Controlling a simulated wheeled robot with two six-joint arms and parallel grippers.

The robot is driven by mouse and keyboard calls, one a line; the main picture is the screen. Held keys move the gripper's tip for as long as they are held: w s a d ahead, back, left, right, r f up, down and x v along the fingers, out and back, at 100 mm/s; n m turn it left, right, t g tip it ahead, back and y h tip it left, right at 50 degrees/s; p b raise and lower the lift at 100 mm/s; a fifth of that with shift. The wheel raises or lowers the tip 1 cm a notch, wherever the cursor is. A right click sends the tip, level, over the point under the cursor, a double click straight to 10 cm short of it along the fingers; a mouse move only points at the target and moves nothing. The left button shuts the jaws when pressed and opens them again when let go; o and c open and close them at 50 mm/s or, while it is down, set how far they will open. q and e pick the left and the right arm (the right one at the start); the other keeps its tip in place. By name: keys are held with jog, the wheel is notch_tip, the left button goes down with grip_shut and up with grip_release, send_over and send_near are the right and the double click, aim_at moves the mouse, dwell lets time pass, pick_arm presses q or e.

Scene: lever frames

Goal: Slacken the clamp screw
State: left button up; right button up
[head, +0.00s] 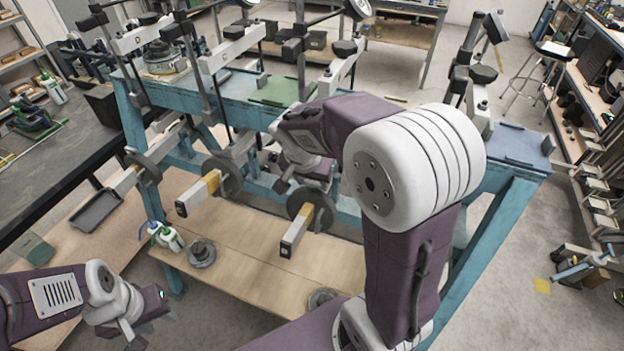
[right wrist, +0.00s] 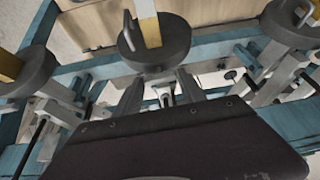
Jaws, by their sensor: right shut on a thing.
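My right gripper (head: 285,182) is among the lever frames on the blue bench, partly hidden by my own right arm in the head view. In the right wrist view my right gripper (right wrist: 163,92) has both fingers close together, shut on a small part between them, just short of a dark round weight (right wrist: 157,50). The part is mostly hidden; it lies where a clamp screw could be, but I cannot make out its shape. My left gripper (head: 135,322) hangs at the lower left, away from the bench; its jaw opening is unclear.
A blue bench (head: 530,152) carries several lever frames. Levers with dark weights (head: 228,173) and yellow-and-white ends (head: 294,230) jut out over the wooden lower shelf (head: 235,268). Small bottles (head: 172,238) stand on that shelf. A dark worktop (head: 50,165) is at left.

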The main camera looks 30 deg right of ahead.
jog(key=n+y, duration=0.1)
jog(key=n+t+p, duration=0.1)
jog(key=n, duration=0.1)
jog(key=shift+s+d+r+y, duration=0.15)
jog(key=shift+d+y, duration=0.15)
jog(key=shift+y, duration=0.1)
jog(key=shift+d+f+n+t+y, duration=0.2)
jog(key=shift+n+t+y, duration=0.2)
jog(key=shift+n, duration=0.7)
jog(key=n+y+b, duration=0.1)
jog(key=b, duration=0.1)
jog(key=n+y+b, duration=0.1)
jog(key=n+b, duration=0.1)
jog(key=n+y+b, duration=0.1)
jog(key=n+b, duration=0.1)
jog(key=b, duration=0.1)
jog(key=shift+d+f, duration=0.25)
jog(key=shift+f, duration=0.05)
jog(key=shift+n+y+b, duration=0.3)
jog(key=shift+n+b, duration=0.15)
jog(key=shift+n, duration=0.05)
jog(key=n, duration=0.1)
jog(key=n+y+b, duration=0.1)
jog(key=shift+d+r+n+y, duration=0.15)
jog(key=shift+d+n+y, duration=0.05)
jog(key=shift+n+y, duration=0.1)
jog(key=shift+d+n+g+y, duration=0.1)
jog(key=shift+n+g+y, duration=0.5)
jog(key=shift+n, duration=0.8)
